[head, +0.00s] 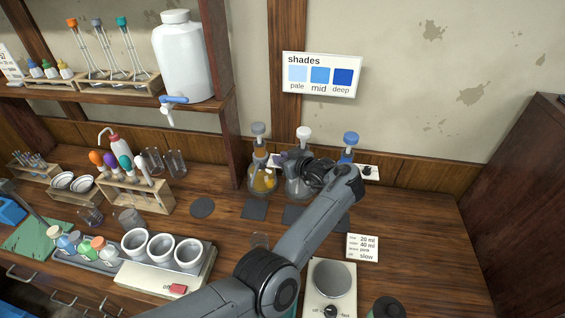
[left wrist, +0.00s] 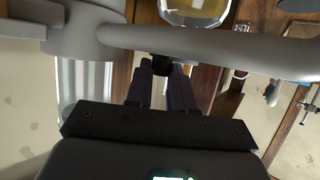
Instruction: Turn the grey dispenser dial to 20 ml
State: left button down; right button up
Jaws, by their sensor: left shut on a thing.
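The dispenser with the grey cap (head: 258,128) sits on a flask of amber liquid (head: 262,180) at the back of the bench, left of two similar ones. My left gripper (head: 281,160) is beside it, mostly hidden behind my wrist in the head view. In the left wrist view, the two dark fingers (left wrist: 162,78) are shut on a small dark dial (left wrist: 160,62) below the dispenser's grey spout tube (left wrist: 210,48). The dial's markings and setting cannot be read. My right gripper is not in view.
The white-capped dispenser (head: 303,132) and blue-capped dispenser (head: 350,138) stand close by on the right. A note card (head: 362,248) reads 20 ml, 40 ml and slow. A stirrer plate (head: 332,280) is in front; a test tube rack (head: 150,196) is left.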

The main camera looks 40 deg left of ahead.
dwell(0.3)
pick_arm(q)
jog(key=c, duration=1)
grip_release()
jog(key=p+v, duration=0.1)
jog(key=v, duration=0.2)
jog(key=p+v, duration=0.2)
jog(key=v, duration=0.1)
jog(key=p+v, duration=0.1)
jog(key=v, duration=0.2)
jog(key=shift+d+r, duration=0.2)
jog(key=shift+r, duration=0.25)
jog(key=shift+s+d+p, duration=0.2)
jog(key=shift+d+p, duration=0.3)
jog(key=shift+p, duration=0.45)
